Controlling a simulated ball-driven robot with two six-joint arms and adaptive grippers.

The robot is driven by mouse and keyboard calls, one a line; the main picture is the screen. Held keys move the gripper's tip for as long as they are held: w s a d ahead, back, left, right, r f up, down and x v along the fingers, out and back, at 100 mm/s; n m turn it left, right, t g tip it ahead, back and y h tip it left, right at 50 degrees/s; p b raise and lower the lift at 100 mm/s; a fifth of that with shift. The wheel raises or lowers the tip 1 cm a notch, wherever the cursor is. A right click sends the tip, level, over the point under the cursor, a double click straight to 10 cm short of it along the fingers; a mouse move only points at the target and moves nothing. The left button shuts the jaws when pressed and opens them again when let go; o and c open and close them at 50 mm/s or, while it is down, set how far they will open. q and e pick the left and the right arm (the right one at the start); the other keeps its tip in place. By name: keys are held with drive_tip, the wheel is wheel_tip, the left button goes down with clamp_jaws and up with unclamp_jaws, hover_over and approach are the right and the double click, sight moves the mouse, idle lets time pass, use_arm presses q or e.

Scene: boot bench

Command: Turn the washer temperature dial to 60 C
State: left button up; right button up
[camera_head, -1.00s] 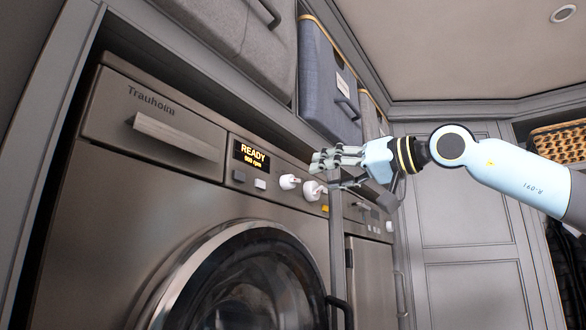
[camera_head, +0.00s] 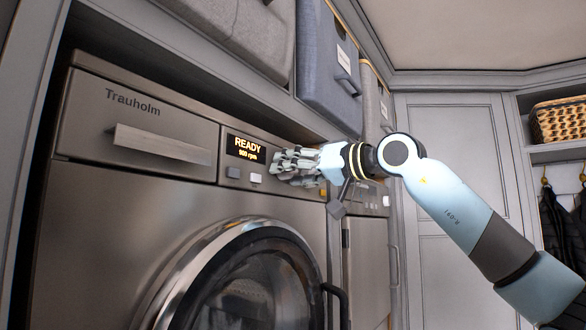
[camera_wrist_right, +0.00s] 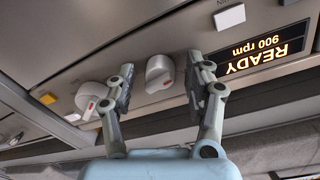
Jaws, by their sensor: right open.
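The washer (camera_head: 185,215) has a display (camera_head: 246,148) reading READY 900 rpm. Two white dials show in the right wrist view, a nearer one (camera_wrist_right: 160,74) and another (camera_wrist_right: 92,95) to its left, each with a small red mark. I cannot read which is the temperature dial. My right gripper (camera_head: 284,166) is open at the control panel and hides the dials in the head view. In the right wrist view its fingers stand on either side of the nearer dial, with the other dial just outside the left finger. Contact cannot be told. My left gripper is not in view.
A grey button (camera_head: 233,172) and a white button (camera_head: 256,178) sit under the display. The drawer handle (camera_head: 160,145) juts out at left, and the round door (camera_head: 265,285) lies below. Fabric bins (camera_head: 325,65) stand on the shelf above.

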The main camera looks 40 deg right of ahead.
clamp_jaws()
